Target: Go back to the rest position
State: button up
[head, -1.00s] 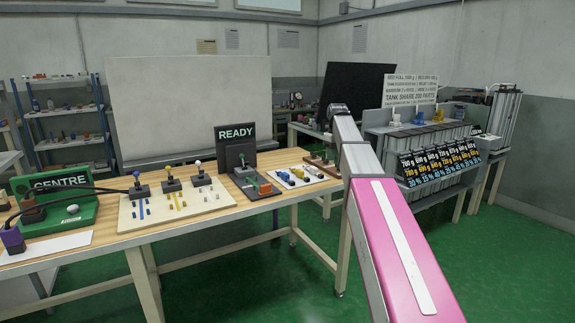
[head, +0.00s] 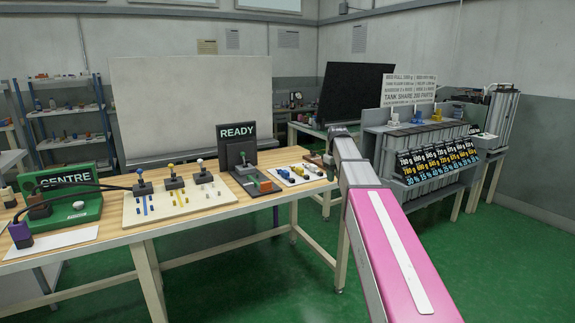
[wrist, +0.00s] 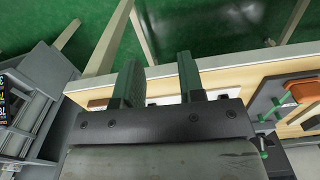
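My gripper (wrist: 158,78) shows in the wrist view with its two dark green fingers apart and nothing between them. It is over the front edge of the wooden workbench (wrist: 230,77), with green floor beyond; I cannot tell its height. In the head view my pink arm reaches toward the right end of the workbench (head: 225,205), and the gripper itself is hidden behind the arm. No rest position is marked in view.
On the bench are a green CENTRE unit (head: 75,205), a cream board (head: 150,211) with joysticks, a READY display (head: 237,145) and a white card (head: 299,174) with small parts. A grey rack (head: 405,150) stands at the right. Green floor in front is clear.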

jog(key=s+f+m, duration=0.5)
jog(key=s+f, duration=2.3)
jog(key=f, duration=0.1)
jog(key=shift+s+a+f, duration=0.15)
jog(key=shift+s+a, duration=0.15)
jog(key=shift+s, duration=0.05)
jog(key=shift+a, duration=0.1)
